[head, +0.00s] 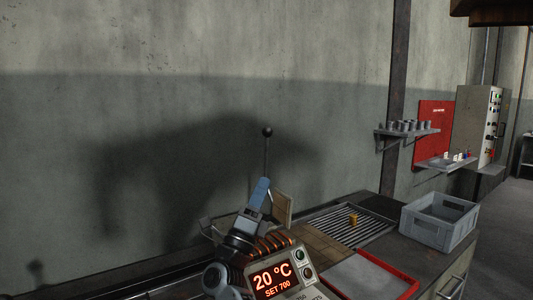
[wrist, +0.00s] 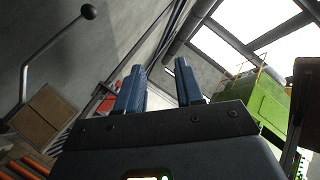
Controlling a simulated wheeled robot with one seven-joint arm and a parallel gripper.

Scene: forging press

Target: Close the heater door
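The heater (head: 275,272) is at the bottom of the head view, with a lit display reading 20 °C, SET 700 and copper-coloured coils above it. A tan panel, apparently the heater door (head: 283,208), stands raised behind the coils; it also shows at the left of the wrist view (wrist: 42,115). A thin lever with a black ball knob (head: 267,132) rises near this panel; the knob also shows in the wrist view (wrist: 88,11). My gripper (head: 262,186) is in front of the panel and below the knob. Its blue fingers (wrist: 160,68) are apart with nothing between them.
A grey crate (head: 440,220) and a red-rimmed tray (head: 370,278) are further right. A wall shelf (head: 405,134) and a control cabinet (head: 480,125) stand beyond.

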